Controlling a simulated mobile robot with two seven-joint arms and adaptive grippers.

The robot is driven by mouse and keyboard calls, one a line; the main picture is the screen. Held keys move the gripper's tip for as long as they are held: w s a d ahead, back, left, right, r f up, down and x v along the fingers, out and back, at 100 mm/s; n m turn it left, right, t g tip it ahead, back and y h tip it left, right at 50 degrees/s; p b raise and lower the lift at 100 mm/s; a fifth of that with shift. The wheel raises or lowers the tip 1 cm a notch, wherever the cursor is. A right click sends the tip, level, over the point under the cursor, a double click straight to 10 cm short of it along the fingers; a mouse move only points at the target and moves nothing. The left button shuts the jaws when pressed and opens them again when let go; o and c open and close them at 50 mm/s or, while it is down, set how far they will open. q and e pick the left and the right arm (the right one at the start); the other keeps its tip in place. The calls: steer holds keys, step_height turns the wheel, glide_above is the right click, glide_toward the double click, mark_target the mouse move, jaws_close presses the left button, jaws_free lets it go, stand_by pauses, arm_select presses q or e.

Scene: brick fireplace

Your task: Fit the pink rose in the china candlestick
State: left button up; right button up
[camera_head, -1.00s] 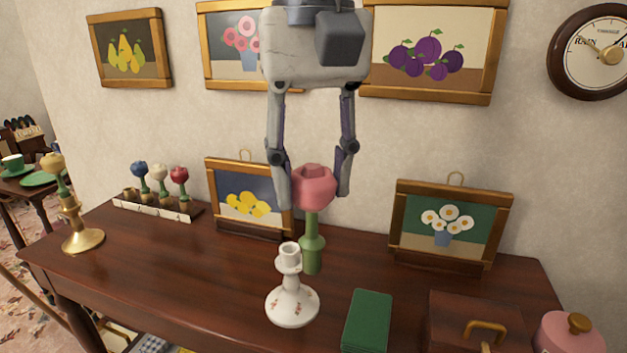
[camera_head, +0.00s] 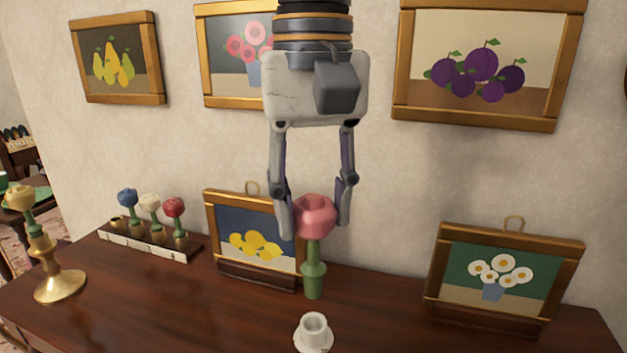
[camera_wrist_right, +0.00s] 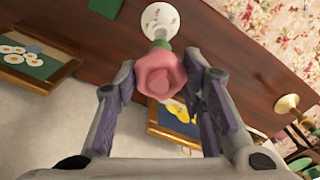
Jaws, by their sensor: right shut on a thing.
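My right gripper (camera_head: 315,205) is shut on the pink rose (camera_head: 315,217), gripping its bloom with the green stem hanging upright below. The rose also shows between the fingers in the right wrist view (camera_wrist_right: 160,75). The white china candlestick (camera_head: 313,330) stands on the table at the bottom of the head view, its socket empty and its lower part cut off by the frame. The stem's end appears above and behind the socket, apart from it. In the right wrist view the candlestick (camera_wrist_right: 160,17) shows beyond the rose, partly hidden by it. My left gripper is not in view.
A brass candlestick (camera_head: 60,285) with a yellow rose stands at the left. A rack (camera_head: 150,245) holds blue, white and red roses. A framed lemon picture (camera_head: 255,240) and a daisy picture (camera_head: 500,280) stand at the back of the dark table (camera_head: 190,300).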

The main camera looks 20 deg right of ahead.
mark_target(313, 269)
steer(key=shift+f, duration=3.65)
steer(key=o, duration=1)
steer(key=shift+o, duration=0.2)
step_height(313, 269, up, 12)
steer(key=shift+r, duration=0.1)
